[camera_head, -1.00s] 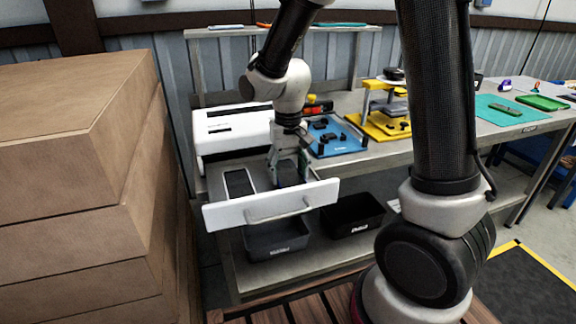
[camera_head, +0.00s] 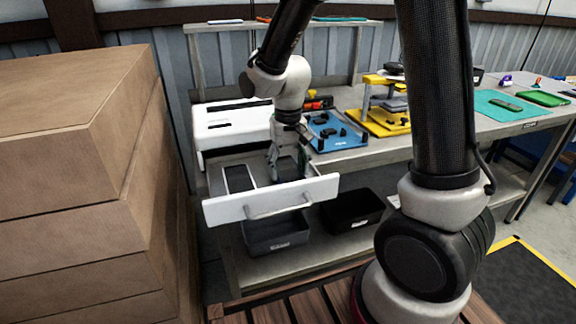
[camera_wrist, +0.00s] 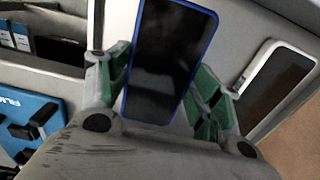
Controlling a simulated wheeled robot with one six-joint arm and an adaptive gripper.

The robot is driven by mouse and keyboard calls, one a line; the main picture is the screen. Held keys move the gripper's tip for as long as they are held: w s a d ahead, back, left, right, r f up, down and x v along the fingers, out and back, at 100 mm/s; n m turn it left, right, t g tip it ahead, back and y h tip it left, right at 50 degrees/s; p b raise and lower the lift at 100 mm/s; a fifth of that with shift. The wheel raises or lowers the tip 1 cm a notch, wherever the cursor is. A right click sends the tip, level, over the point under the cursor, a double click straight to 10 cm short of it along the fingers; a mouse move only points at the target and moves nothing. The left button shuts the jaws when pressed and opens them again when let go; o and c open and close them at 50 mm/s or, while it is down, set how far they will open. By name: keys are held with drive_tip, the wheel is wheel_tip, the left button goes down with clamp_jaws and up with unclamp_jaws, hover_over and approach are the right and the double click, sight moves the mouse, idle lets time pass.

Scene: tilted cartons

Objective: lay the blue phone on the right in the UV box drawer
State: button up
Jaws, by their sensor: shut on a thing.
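My gripper (camera_head: 288,165) is over the right part of the open white drawer (camera_head: 225,209) of the UV box (camera_head: 232,120). In the wrist view my gripper (camera_wrist: 160,78) is shut on the blue phone (camera_wrist: 168,50), its green-lined fingers at the phone's two long sides. The phone has a dark screen and a blue rim. A white-rimmed phone (camera_wrist: 282,85) lies to its right in the wrist view; in the head view a dark phone (camera_head: 239,178) lies in the drawer's left part. The fingers hide most of the blue phone in the head view; whether it touches the drawer floor is unclear.
Stacked brown cartons (camera_head: 80,180) stand close on the left. A blue tray (camera_head: 335,133) and a yellow fixture (camera_head: 388,122) are on the bench right of the box. A grey bin (camera_head: 275,236) and a black bin (camera_head: 351,212) sit beneath on the shelf.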

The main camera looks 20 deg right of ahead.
idle(0.3)
drive_tip(key=o, duration=1.2)
wheel_tip(320, 180, up, 12)
drive_tip(key=s+d+r+t, duration=0.1)
drive_tip(key=s+d+r, duration=0.1)
drive_tip(key=s+d, duration=0.3)
drive_tip(key=s+d+r+t, duration=0.2)
drive_tip(key=s+d, duration=0.3)
drive_tip(key=s, duration=0.2)
drive_tip(key=s+d+r+t, duration=0.1)
drive_tip(key=s+d+r, duration=0.1)
drive_tip(key=s+d, duration=0.3)
drive_tip(key=shift+s+r, duration=0.15)
drive_tip(key=shift+s, duration=0.85)
